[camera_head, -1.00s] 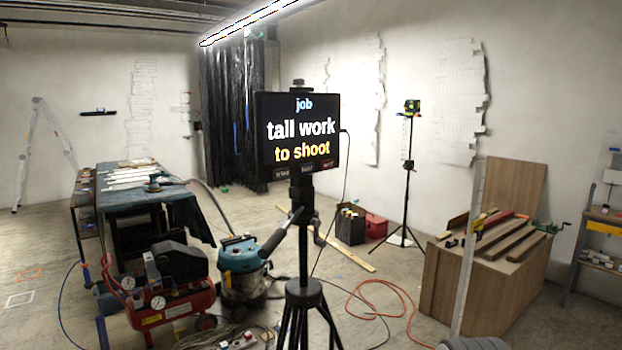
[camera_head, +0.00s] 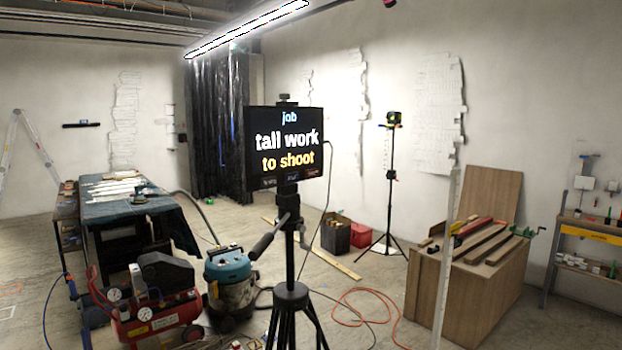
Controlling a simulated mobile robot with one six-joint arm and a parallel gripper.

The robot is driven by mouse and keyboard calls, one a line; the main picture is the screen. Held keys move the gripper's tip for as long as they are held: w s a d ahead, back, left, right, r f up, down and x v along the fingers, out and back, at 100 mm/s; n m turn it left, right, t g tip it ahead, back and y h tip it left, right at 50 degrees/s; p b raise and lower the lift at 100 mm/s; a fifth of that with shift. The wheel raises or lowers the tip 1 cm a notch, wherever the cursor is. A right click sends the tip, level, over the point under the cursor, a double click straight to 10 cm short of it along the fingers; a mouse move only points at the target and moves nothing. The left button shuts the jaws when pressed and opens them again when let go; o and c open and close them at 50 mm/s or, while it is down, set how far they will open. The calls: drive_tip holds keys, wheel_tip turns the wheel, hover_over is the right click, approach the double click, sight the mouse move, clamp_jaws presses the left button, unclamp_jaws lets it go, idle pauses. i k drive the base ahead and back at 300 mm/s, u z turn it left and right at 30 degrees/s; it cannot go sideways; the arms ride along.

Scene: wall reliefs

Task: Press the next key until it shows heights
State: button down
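A black screen (camera_head: 285,142) stands on a black tripod (camera_head: 291,298) near the middle of the view. It reads "job" in blue, "tall work" in white and "to shoot" in yellow. A row of small keys (camera_head: 292,180) runs along its lower edge; their labels are too small to read, and the right one looks reddish. The word "heights" does not show on the screen. My gripper is not in view.
An air compressor (camera_head: 155,310) and a teal vacuum (camera_head: 229,280) stand left of the tripod. An orange hose (camera_head: 365,300) lies on the floor to its right. A wooden bench box (camera_head: 465,290) stands at the right, behind an upright pale post (camera_head: 446,260).

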sight(290, 177)
drive_tip(key=z, duration=0.3)
drive_tip(key=i, duration=1)
drive_tip(key=u, duration=0.05)
